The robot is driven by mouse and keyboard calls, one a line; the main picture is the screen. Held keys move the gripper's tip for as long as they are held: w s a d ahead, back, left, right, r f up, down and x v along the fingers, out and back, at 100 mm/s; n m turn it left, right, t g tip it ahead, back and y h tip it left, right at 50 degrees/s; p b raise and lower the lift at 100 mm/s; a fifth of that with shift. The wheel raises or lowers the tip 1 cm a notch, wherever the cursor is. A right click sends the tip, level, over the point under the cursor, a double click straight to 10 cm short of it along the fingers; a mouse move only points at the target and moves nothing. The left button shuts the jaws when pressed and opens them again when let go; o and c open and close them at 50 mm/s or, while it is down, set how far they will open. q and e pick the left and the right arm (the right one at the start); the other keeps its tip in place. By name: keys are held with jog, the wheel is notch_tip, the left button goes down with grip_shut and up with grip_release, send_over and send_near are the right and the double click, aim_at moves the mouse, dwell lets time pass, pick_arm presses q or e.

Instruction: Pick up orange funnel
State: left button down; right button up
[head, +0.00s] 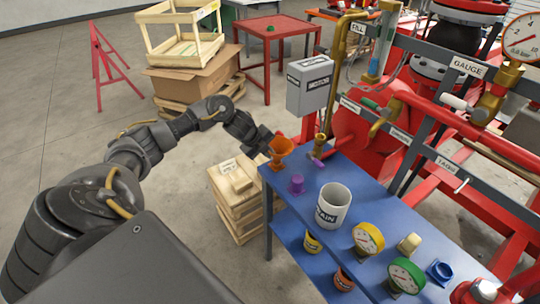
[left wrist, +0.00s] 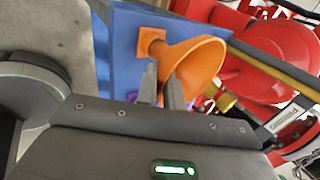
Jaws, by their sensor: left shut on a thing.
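The orange funnel (head: 281,147) is at the far left corner of the blue table (head: 325,178) in the head view. My left gripper (head: 268,148) reaches it from the left and is shut on it. In the left wrist view the funnel (left wrist: 193,65) shows its wide cone beside the two fingers (left wrist: 162,88), with its square orange end over the blue surface. The cone partly hides what lies behind it. I cannot tell whether the funnel touches the table. My right gripper is not in view.
A grey box (head: 310,84) and red pipework (head: 360,130) are behind. Wooden crates (head: 238,205) stand left of the table.

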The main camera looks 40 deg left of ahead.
pick_arm(q)
jog(key=s+d+r+b, duration=0.1)
jog(key=s+d+r, duration=0.4)
jog(key=s+r, duration=0.7)
jog(key=shift+s+d, duration=0.2)
jog(key=shift+s, duration=0.35)
